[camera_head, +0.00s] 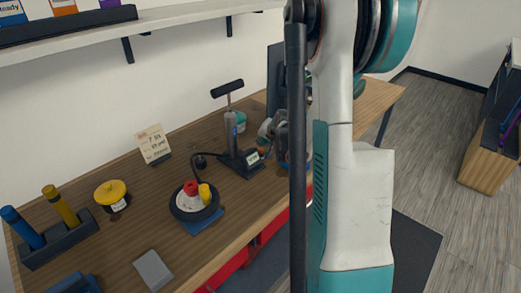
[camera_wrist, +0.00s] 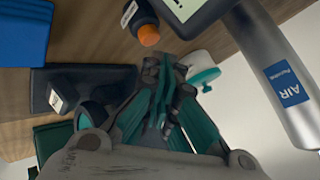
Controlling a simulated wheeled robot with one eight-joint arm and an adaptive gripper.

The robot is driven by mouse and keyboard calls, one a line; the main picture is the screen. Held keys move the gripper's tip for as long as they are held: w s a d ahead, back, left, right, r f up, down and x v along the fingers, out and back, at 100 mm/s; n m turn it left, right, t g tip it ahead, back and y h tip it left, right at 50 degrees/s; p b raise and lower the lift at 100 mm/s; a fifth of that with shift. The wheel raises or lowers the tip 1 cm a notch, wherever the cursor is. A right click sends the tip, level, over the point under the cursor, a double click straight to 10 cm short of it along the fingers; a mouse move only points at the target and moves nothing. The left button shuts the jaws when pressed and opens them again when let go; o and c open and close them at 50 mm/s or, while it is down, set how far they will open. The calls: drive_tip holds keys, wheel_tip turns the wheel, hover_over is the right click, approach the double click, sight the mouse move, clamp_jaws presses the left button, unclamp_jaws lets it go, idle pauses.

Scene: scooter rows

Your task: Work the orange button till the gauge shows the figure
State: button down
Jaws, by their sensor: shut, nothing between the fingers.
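The orange button (camera_wrist: 149,35) is a small round cap on a dark cylinder with a white label, at the top of the wrist view. My gripper (camera_wrist: 165,62) is shut and empty, its tips just below the button in that picture; whether they touch it I cannot tell. The gauge (camera_head: 252,157) is a small pale display at the foot of the grey pump (camera_head: 230,130); its reading is too small to read. Part of it shows in the wrist view (camera_wrist: 186,6), cut off at the top. A cream card (camera_head: 153,143) with handwritten figures stands on the bench, not clearly legible.
The pump cylinder (camera_wrist: 272,75) with its blue AIR label stands right of my gripper. A yellow-lidded jar (camera_head: 111,195) and a rack with blue and yellow handles (camera_head: 55,243) are at left.

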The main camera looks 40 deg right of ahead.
drive_tip(key=shift+f+b, duration=0.45)
drive_tip(key=shift+f+b, duration=0.35)
drive_tip(key=shift+f, duration=0.05)
idle(7.2)
